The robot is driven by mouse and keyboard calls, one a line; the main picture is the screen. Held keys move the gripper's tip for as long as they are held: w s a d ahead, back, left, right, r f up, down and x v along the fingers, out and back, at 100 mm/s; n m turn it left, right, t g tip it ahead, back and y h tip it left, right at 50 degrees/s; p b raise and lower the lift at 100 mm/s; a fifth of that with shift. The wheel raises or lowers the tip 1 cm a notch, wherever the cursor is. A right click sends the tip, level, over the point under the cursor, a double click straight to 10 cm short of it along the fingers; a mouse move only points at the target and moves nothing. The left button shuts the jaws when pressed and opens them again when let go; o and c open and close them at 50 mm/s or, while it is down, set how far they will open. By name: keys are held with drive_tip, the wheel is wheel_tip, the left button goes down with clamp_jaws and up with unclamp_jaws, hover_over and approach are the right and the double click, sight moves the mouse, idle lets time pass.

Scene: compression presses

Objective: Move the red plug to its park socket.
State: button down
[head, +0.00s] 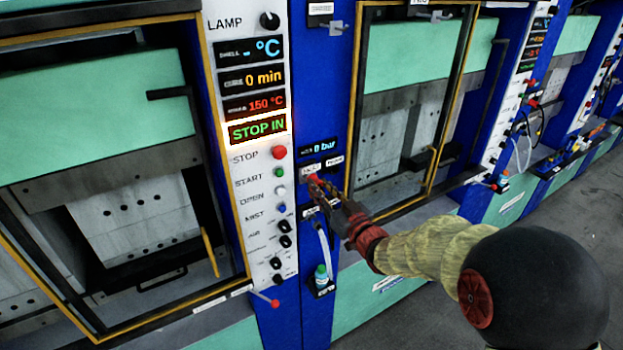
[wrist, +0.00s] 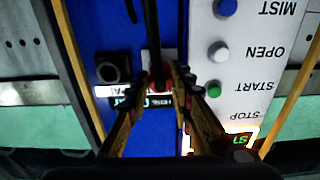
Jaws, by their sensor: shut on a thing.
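The red plug (head: 315,178) is at the blue strip right of the control panel. My gripper (head: 322,187) is shut on it. In the wrist view, the fingertips close around the red plug (wrist: 157,82), and a dark hose (wrist: 152,35) runs up from it in the picture. The fingers partly hide the plug; I cannot tell whether it sits in a socket or just in front of one. A dark, empty-looking socket (wrist: 107,70) is left of it in the wrist view, with a white label, partly legible as "PA", beside it.
The white control panel (head: 265,200) with buttons and knobs stands left of my gripper. A framed press door (head: 410,100) is to its right. A small bottle (head: 321,275) stands in a holder below. A red-tipped lever (head: 274,302) sticks out low on the left.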

drive_tip(key=shift+s+d, duration=0.1)
drive_tip(key=shift+s, duration=0.05)
drive_tip(key=shift+s+d, duration=0.3)
drive_tip(key=shift+s, duration=0.1)
drive_tip(key=shift+v, duration=0.85)
idle(0.4)
drive_tip(key=shift+b+v, duration=0.5)
drive_tip(key=shift+v, duration=1.45)
drive_tip(key=shift+r, duration=0.15)
